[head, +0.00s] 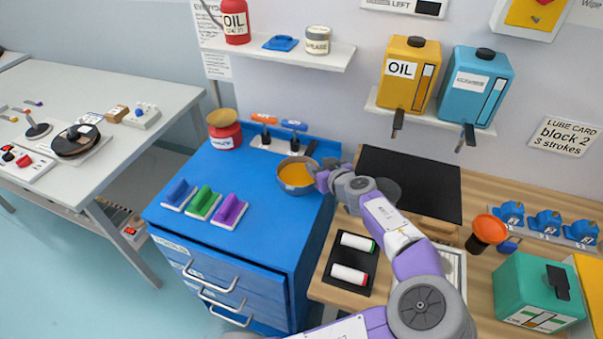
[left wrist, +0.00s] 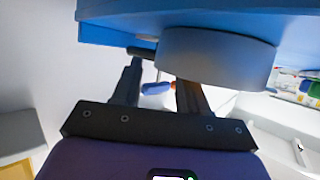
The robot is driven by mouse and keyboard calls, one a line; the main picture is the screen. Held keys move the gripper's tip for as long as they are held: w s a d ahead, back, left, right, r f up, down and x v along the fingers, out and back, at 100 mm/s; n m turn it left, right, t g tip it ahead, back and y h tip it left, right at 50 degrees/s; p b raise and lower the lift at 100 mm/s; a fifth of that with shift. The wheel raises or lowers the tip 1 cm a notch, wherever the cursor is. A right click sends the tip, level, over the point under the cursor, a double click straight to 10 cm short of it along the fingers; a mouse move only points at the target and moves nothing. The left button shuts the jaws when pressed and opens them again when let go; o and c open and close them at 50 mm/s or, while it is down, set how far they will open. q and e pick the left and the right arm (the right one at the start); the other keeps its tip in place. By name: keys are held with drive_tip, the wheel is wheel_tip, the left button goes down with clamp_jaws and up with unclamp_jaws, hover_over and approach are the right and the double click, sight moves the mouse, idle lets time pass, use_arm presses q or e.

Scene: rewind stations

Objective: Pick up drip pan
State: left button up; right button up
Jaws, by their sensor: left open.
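A round grey pan with an orange inside, which looks like the drip pan (head: 297,175), sits on the right part of the blue cabinet top. A dark handle (head: 311,148) shows at its far side. My left gripper (head: 319,172) is at the pan's right side, open; the arm hides part of it. In the left wrist view the pan's grey wall (left wrist: 215,55) is large and close, in front of the open left fingers (left wrist: 158,82), overlapping the right-hand finger. I cannot tell whether they touch. The right gripper is not in view.
A black mat (head: 420,180) and a black tray with two rolls (head: 350,262) lie on the wooden bench at right.

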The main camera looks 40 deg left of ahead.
use_arm(q)
drive_tip(key=shift+x, duration=0.9)
drive_tip(key=shift+c, duration=0.2)
clamp_jaws()
drive_tip(key=shift+r, duration=0.15)
